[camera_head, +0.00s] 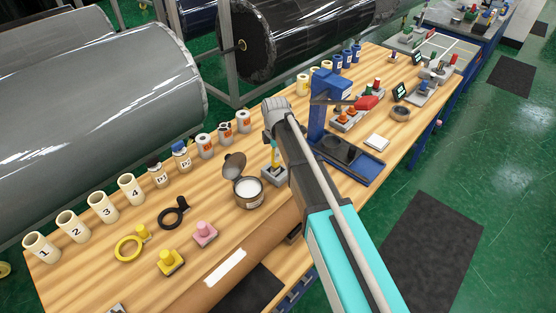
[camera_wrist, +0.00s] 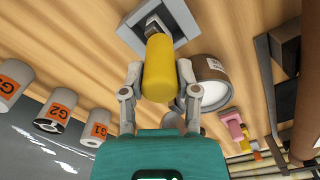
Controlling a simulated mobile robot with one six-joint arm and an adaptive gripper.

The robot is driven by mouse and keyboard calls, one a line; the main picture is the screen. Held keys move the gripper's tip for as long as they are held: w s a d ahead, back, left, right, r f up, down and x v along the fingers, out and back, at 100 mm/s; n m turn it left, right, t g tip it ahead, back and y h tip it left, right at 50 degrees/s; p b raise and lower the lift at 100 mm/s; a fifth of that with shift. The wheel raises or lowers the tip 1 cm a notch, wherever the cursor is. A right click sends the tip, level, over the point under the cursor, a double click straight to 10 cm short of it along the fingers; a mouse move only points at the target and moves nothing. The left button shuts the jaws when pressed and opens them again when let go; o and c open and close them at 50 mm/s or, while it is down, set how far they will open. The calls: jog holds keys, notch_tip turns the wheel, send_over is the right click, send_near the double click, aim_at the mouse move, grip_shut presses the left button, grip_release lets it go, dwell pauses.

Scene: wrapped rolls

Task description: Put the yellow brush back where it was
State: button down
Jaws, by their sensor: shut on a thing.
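The yellow brush (camera_wrist: 158,68) is between the two fingers of my gripper (camera_wrist: 160,76), which is shut on its handle in the wrist view. The brush's metal end points at a grey square holder (camera_wrist: 184,14). In the head view the brush (camera_head: 275,155) is upright over the same holder (camera_head: 273,176), partly hidden by my arm. Its lower end is at the holder's opening; I cannot tell how deep it sits. My gripper (camera_head: 273,128) comes down from above it.
An open tin of white stuff (camera_head: 249,187) with its lid up stands just left of the holder. A blue stand (camera_head: 325,105) is to the right. White rolls (camera_head: 205,146) and numbered cups (camera_head: 131,189) line the back edge. A brown wrapped roll (camera_head: 210,280) lies in front.

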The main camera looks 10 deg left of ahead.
jog(key=shift+f+b, duration=0.3)
jog(key=shift+f, duration=0.3)
jog(key=shift+f, duration=0.1)
jog(key=shift+c, duration=1.8)
grip_release()
notch_tip(320, 180, up, 12)
jog(key=p, duration=1.2)
jog(key=shift+r, duration=0.2)
